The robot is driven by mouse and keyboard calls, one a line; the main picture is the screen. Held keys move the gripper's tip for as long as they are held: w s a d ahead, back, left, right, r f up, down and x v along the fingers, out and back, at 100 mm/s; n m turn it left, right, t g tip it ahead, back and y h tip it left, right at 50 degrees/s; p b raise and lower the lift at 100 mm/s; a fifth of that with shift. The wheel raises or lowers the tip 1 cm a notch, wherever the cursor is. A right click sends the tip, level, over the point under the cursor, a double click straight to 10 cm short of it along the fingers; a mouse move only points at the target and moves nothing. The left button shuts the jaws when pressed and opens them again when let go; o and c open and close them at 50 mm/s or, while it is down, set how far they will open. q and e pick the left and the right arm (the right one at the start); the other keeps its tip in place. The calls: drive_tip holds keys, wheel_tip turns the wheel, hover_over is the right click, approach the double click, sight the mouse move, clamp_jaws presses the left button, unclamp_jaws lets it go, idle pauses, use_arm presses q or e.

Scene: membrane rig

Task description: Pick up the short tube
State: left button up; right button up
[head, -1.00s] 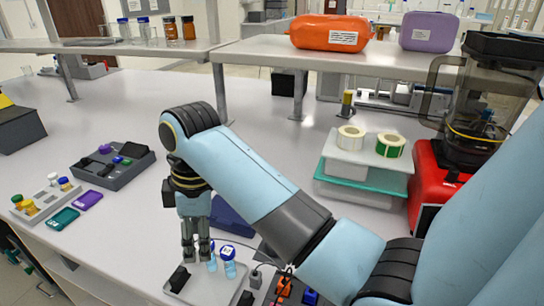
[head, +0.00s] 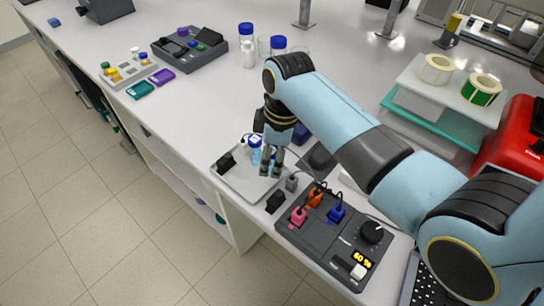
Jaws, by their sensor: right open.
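A metal tray (head: 236,180) lies near the bench's front edge. On it stands a clear tube with a blue cap (head: 256,154). Part of a second tube seems to show right behind my fingers; I cannot tell which is the short one. My right gripper (head: 270,172) points down over the tray, right beside the tubes. Its fingers are open, and I see nothing held between them. They hide part of the tubes. My left gripper is not in view.
A dark control box (head: 325,240) with pink, orange and blue plugs and a lit display stands right of the tray. A black block (head: 226,162) sits at the tray's left. Blue-capped bottles (head: 247,45) stand farther back. The bench left of the tray is clear.

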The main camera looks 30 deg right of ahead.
drive_tip(key=shift+f, duration=0.6)
drive_tip(key=c, duration=1)
drive_tip(key=shift+r, duration=0.15)
